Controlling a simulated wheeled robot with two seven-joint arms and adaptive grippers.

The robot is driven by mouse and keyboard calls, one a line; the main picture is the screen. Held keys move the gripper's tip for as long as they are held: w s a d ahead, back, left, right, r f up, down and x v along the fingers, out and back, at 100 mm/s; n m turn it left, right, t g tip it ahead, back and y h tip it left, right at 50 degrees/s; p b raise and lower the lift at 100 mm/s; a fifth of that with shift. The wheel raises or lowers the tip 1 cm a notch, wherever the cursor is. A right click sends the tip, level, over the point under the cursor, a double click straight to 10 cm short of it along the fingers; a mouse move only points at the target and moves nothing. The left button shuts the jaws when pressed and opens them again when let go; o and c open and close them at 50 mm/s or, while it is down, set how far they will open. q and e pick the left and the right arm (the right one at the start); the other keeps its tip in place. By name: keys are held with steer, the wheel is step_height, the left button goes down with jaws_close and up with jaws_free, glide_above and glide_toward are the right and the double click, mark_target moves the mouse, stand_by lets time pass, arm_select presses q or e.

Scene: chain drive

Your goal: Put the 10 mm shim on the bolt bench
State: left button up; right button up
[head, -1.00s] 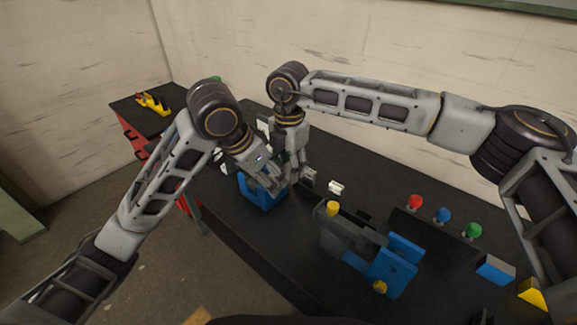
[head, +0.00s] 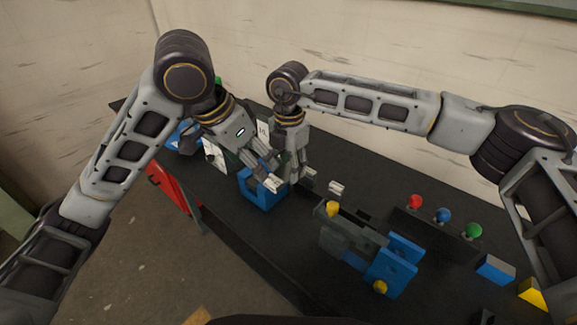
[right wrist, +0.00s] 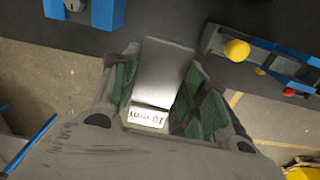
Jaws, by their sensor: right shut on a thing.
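The 10 mm shim (right wrist: 163,75) is a flat grey plate with a white "10 mm" label, seen in the right wrist view. My right gripper (right wrist: 155,95) is shut on it, with green finger pads on both sides. In the head view my right gripper (head: 297,178) hangs above the table, just right of a blue block (head: 262,196). My left gripper (head: 272,174) is close beside it, over the blue block; whether its fingers are open is unclear. I cannot tell which thing is the bolt bench.
A grey and blue fixture with yellow knobs (head: 352,240) stands right of the grippers. Red, blue and green knobs (head: 443,215) stand farther right, near a blue block (head: 495,268) and a yellow block (head: 532,292). A small white tag (head: 336,188) is behind the fixture. Bare black tabletop (head: 375,185) lies behind.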

arm_select(q)
steer(key=shift+s+a+r, duration=0.2)
steer(key=shift+r, duration=0.4)
